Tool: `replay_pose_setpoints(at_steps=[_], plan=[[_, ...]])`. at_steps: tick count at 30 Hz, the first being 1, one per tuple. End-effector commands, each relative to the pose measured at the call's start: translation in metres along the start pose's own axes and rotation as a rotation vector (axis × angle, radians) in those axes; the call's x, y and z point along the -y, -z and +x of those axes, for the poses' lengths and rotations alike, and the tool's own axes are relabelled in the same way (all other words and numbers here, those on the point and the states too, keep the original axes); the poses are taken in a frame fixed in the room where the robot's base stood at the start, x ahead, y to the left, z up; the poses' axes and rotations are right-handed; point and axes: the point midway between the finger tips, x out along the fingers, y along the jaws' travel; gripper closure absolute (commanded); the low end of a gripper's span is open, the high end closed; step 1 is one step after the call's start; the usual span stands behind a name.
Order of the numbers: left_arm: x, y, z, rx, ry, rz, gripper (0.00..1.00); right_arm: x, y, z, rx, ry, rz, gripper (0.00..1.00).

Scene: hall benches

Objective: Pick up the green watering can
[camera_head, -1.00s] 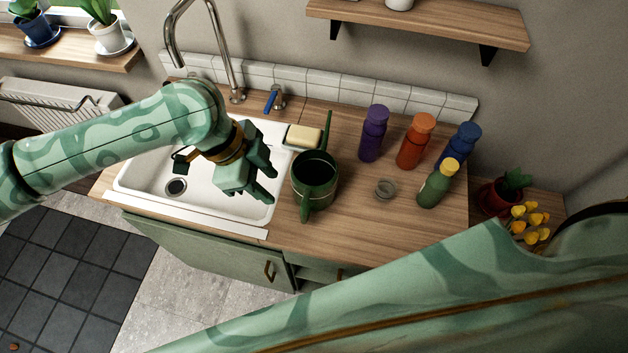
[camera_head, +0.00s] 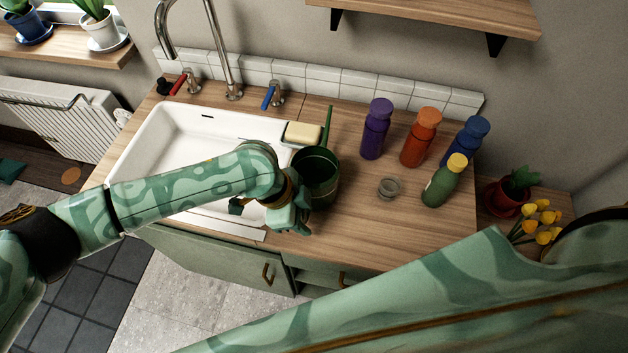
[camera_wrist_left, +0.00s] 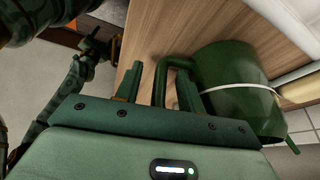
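The dark green watering can (camera_head: 320,172) stands upright on the wooden counter, just right of the sink. Its spout points to the back and its handle is on the near side. My left gripper (camera_head: 303,222) is at the near side of the can, by the handle. In the left wrist view the can (camera_wrist_left: 238,92) is on the right, and the gripper's two fingers (camera_wrist_left: 158,88) stand apart with the handle between them. In the same view, part of my other arm appears small and dark at the left, its fingers unclear.
The white sink (camera_head: 165,135) is left of the can, with a sponge (camera_head: 302,133) behind the can. A small glass jar (camera_head: 389,187), a green bottle (camera_head: 443,182) and purple (camera_head: 376,130), orange (camera_head: 420,138) and blue (camera_head: 466,140) bottles stand to the right.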

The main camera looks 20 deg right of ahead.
Motion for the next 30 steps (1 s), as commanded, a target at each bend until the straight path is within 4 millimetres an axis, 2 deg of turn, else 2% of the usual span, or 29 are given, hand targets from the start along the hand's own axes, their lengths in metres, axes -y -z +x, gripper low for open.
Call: replay_pose_setpoints(at_steps=[5, 6, 10, 23, 30], plan=[[0.0, 0.0, 0.0, 0.0, 0.001, 0.0, 0.61, -0.002, -0.001, 0.0, 0.001, -0.003, -0.002, 0.44], [0.0, 0.0, 0.0, 0.0, 0.001, 0.0, 0.64, -0.002, -0.001, 0.0, 0.001, -0.003, -0.002, 0.44], [0.0, 0.0, 0.0, 0.0, 0.001, 0.0, 1.0, -0.002, -0.001, 0.0, 0.001, -0.002, -0.002, 0.44], [0.001, 0.002, -0.004, 0.0, 0.002, 0.001, 1.0, -0.002, 0.0, -0.002, 0.0, -0.002, -0.002, 0.44], [0.001, 0.01, -0.024, -0.001, 0.004, 0.002, 1.0, -0.002, 0.002, -0.008, -0.003, -0.002, -0.001, 0.44]])
